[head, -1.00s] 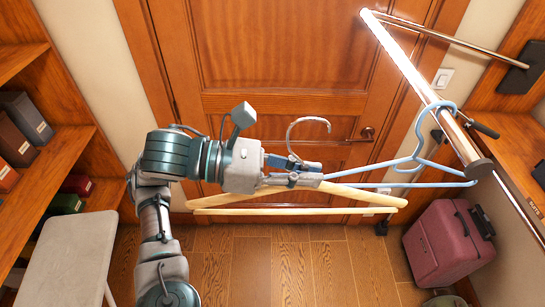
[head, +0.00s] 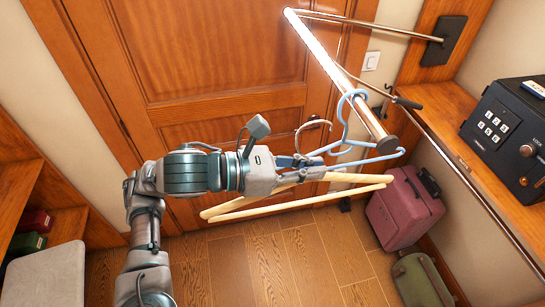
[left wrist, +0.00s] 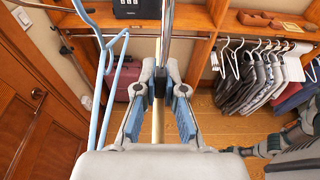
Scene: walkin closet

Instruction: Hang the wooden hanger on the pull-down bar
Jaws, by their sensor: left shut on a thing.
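The wooden hanger (head: 345,178) is pale wood with a curved metal hook (head: 313,126) pointing up. My left gripper (head: 305,168) is shut on its neck, and the left wrist view shows the fingers (left wrist: 159,88) around it. The pull-down bar (head: 335,72) slopes from the upper middle toward its dark end cap. The wooden hanger's hook is left of the bar in the head view, apart from it. A blue hanger (head: 352,118) hangs near the bar's lower end, just beyond my left gripper. At the left wrist view's lower right, a grey arm part (left wrist: 268,146) shows, its gripper unclear.
A safe (head: 505,128) stands on the right shelf, above a maroon suitcase (head: 405,208) and a green bag (head: 420,280). A closed wooden door (head: 210,80) is behind. Several clothes (left wrist: 250,78) hang in the left wrist view. The middle floor is clear.

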